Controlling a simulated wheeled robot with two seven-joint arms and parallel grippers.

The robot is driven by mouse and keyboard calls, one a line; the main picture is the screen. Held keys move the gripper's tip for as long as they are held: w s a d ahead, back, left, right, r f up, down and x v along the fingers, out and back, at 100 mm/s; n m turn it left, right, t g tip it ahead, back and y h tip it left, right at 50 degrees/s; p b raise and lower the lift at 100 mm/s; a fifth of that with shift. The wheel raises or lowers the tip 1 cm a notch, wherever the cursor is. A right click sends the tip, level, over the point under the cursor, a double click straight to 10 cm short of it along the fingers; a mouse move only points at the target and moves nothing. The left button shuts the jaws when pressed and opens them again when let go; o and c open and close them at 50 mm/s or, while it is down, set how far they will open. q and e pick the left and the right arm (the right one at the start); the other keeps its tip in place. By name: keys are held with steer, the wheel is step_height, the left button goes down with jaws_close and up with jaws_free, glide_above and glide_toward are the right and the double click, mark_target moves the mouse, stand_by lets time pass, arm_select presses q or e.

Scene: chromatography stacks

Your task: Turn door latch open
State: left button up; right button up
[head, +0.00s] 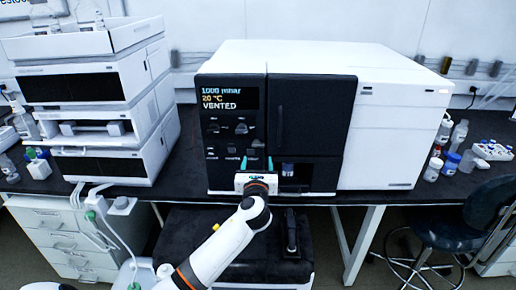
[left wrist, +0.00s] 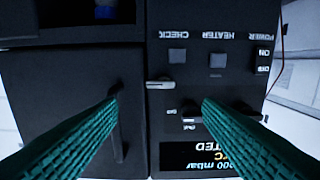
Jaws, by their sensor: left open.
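The instrument (head: 400,120) stands on the bench, with a dark control panel (head: 225,130) and a dark door (head: 325,110) that looks closed. The display reads 1000 mbar, 20 °C, VENTED. In the left wrist view, which is upside down, a small pale lever, seemingly the latch (left wrist: 160,84), lies sideways at the seam between door and panel. The door's long dark handle (left wrist: 118,145) is partly behind a finger. My left gripper (head: 256,163) is open before the instrument's lower front. Its green fingers (left wrist: 160,101) appear on either side of the latch, with no contact visible. My right gripper is not in view.
Panel knobs and switches (left wrist: 217,60) are close to the fingers. Stacked white modules (head: 90,95) stand at left. Bottles (head: 451,165) and a vial rack (head: 492,150) are at right on the dark bench. A stool (head: 450,228) stands at lower right.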

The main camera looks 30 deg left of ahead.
mark_target(258, 146)
arm_select(q)
steer(key=x, duration=0.9)
steer(key=shift+f, duration=0.1)
steer(key=shift+s, duration=0.1)
steer(key=c, duration=1)
